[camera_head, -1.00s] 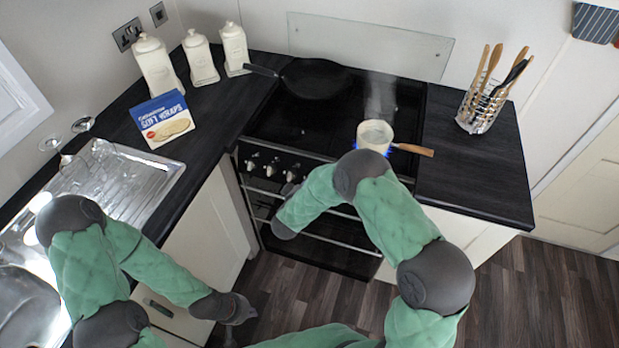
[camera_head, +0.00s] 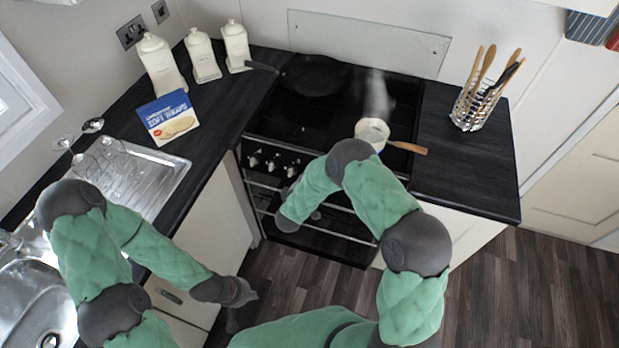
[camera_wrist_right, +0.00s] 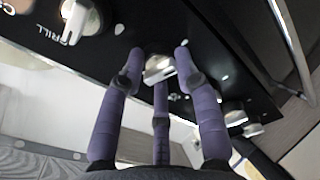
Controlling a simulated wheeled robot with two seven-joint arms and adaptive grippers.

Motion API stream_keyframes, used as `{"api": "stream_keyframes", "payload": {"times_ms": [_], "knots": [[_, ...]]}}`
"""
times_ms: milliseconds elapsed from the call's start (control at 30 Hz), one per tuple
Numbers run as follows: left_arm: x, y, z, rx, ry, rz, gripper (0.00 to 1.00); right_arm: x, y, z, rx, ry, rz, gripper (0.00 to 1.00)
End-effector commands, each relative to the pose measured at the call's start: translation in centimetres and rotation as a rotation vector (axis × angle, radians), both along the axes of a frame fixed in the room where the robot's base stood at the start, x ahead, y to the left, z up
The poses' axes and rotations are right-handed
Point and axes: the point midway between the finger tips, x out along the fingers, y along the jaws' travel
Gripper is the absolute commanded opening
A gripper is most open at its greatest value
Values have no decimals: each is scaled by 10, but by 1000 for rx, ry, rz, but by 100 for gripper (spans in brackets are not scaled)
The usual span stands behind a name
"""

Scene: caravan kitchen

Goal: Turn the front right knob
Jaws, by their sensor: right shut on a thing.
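In the right wrist view, the purple fingers of my right gripper (camera_wrist_right: 159,55) are closed around a silver knob (camera_wrist_right: 158,70) on the black stove panel. Another knob (camera_wrist_right: 80,20), beside the word GRILL, is at upper left, and more knobs (camera_wrist_right: 235,116) are at lower right. In the head view, several knobs (camera_head: 272,165) show on the stove front (camera_head: 325,240); my right arm hides the rest and the gripped knob. A cream pot (camera_head: 371,130) with a wooden handle steams on the front right of the hob. My left gripper (camera_head: 245,293) hangs low, away from the stove; its fingers are unclear.
A black pan (camera_head: 315,75) sits at the hob's back left. A utensil basket (camera_head: 477,108) stands on the right counter. A wraps box (camera_head: 168,117), cream canisters (camera_head: 203,55) and glasses stand left, near the sink (camera_head: 40,300). The floor right of the stove is clear.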

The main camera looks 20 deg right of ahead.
Motion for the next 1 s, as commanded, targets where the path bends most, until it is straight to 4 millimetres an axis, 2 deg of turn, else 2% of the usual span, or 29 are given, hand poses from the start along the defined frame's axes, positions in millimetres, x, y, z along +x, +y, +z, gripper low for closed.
{"api": "stream_keyframes", "payload": {"times_ms": [33, 633, 667, 700, 733, 1000], "knots": [[0, 0, 2, 0, 0, 0, 0, 5, 2, 6, -10, -6, 12, 0], [0, 0, 3, 0, 0, 0, 0, 5, 3, 4, -35, 13, 28, 0], [0, 0, 3, 0, 0, 0, 0, 5, 3, 4, -35, 13, 28, 42], [0, 0, 3, 0, 0, 0, 0, 5, 3, 4, -35, 13, 28, 53], [0, 0, 3, 0, 0, 0, 0, 5, 2, 4, -36, 13, 27, 56], [0, 0, 3, 0, 0, 0, 0, 2, 1, 1, -35, 21, 24, 56]]}}
